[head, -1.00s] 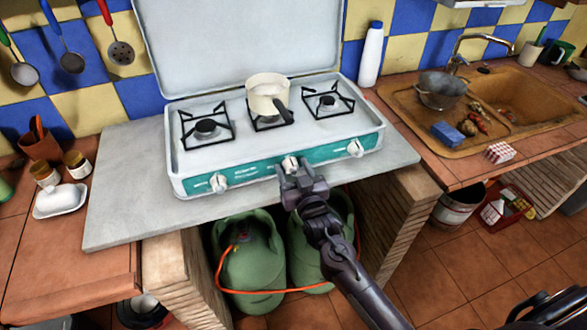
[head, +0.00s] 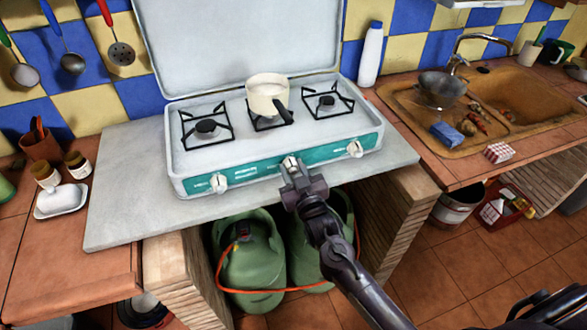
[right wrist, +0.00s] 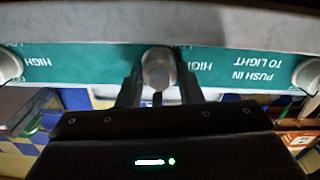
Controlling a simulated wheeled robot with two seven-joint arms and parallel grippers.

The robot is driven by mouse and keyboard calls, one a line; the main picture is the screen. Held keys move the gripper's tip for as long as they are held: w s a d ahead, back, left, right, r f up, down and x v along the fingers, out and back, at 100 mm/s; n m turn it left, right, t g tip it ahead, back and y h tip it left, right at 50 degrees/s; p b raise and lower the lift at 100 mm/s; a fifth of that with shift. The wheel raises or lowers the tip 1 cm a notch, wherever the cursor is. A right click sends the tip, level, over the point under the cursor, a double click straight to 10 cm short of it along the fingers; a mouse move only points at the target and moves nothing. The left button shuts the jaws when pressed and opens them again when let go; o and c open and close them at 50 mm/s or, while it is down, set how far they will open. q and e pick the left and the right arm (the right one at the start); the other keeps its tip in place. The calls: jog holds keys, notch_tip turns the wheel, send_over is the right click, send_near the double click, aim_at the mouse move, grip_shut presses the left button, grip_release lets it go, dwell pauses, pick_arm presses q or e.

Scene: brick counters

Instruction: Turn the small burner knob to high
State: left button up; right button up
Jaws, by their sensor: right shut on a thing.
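The white camping stove (head: 260,136) has a green front panel with three white knobs. My right gripper (head: 291,172) is shut on the middle knob (head: 289,162), below the pot. In the right wrist view, this knob (right wrist: 158,68) sits between the two dark fingers, and the panel beside it reads HIGH upside down. The left knob (head: 218,182) and right knob (head: 354,148) are free. The fingers partly hide the middle knob. My left gripper is out of view.
A cream pot (head: 265,94) stands on the middle burner, its dark handle toward the front. A white bottle (head: 370,55) stands behind the stove's right side. Green gas cylinders (head: 250,265) with an orange hose are under the counter. The grey slab (head: 120,200) left of the stove is clear.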

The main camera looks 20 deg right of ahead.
jog(key=n+p, duration=0.1)
jog(key=n, duration=0.2)
jog(key=shift+n, duration=0.3)
jog(key=n+p, duration=0.1)
jog(key=n, duration=0.3)
jog(key=shift+a+n, duration=0.1)
jog(key=shift+n, duration=0.2)
jog(key=n+p, duration=0.1)
jog(key=n, duration=0.3)
jog(key=shift+f+p, duration=0.15)
jog(key=shift+p, duration=0.2)
jog(key=shift+n+p, duration=0.5)
jog(key=shift+n, duration=1.5)
jog(key=shift+f, duration=0.1)
jog(key=o, duration=1)
